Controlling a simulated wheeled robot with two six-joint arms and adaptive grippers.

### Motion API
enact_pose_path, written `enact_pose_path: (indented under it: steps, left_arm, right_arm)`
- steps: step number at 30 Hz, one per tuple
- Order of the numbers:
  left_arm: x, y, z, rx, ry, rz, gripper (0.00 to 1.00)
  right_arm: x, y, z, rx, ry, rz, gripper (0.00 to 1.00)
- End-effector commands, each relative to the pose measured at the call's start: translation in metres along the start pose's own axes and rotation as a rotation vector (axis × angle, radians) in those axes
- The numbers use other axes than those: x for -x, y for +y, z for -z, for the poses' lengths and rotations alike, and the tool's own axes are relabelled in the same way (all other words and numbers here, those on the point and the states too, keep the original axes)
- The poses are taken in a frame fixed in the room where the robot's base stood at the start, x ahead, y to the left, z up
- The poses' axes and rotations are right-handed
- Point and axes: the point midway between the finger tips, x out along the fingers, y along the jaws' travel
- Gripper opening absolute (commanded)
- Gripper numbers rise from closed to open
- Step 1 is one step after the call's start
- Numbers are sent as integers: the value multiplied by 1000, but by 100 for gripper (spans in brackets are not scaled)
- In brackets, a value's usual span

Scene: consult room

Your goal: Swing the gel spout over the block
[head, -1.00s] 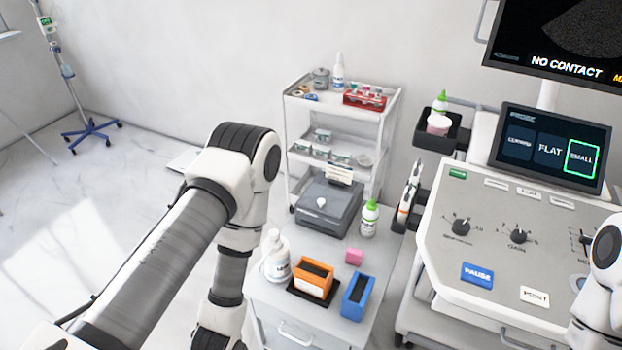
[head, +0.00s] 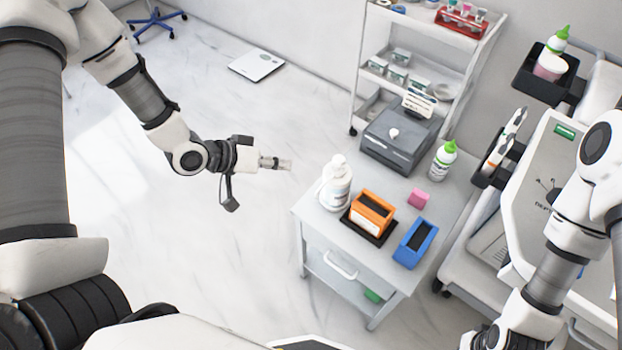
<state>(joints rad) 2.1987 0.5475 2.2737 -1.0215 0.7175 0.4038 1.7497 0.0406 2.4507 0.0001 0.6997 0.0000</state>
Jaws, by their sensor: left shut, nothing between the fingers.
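A white pump bottle (head: 337,190) stands at the left back edge of the small white cabinet; which way its spout (head: 338,161) points is hard to tell. A pink block (head: 418,198) lies on the cabinet top to the right of the bottle, apart from it. My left gripper (head: 287,164) is shut and empty, left of the bottle and pointing towards it, with a gap between. My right gripper (head: 482,338) is partly in view at the bottom edge; its fingers are not clear.
An orange holder (head: 371,205) on a black base and a blue holder (head: 431,235) stand near the cabinet's front edge. A green-capped bottle (head: 441,161) and a grey box (head: 383,140) stand behind. The ultrasound cart (head: 530,190) is on the right. Floor on the left is clear.

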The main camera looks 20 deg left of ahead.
Motion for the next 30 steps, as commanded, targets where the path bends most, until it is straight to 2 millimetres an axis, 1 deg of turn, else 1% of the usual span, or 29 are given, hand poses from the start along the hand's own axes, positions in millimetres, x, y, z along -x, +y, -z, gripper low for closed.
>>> enact_pose_path:
  steps: [1,3,11,12,15,19,30]
  left_arm:
    - [-11,-1,-3,-5,-8,1,0]
    - [-27,-1,-3,-7,-9,1,0]
    - [-83,1,-3,-6,-7,-2,0]
    - [-87,1,-10,0,-9,-1,0]
    - [-98,1,-21,0,-7,-1,0]
    - [-106,0,-28,0,-4,0,0]
    - [-107,0,-30,0,-2,0,0]
  right_arm:
    - [-2,0,0,1,1,0,0]
    - [-3,0,1,1,2,0,0]
    - [-2,0,0,0,1,0,0]
    - [0,0,0,0,1,0,0]
    - [1,0,1,1,1,0,0]
    - [2,0,1,1,1,0,0]
    - [1,0,1,1,1,0,0]
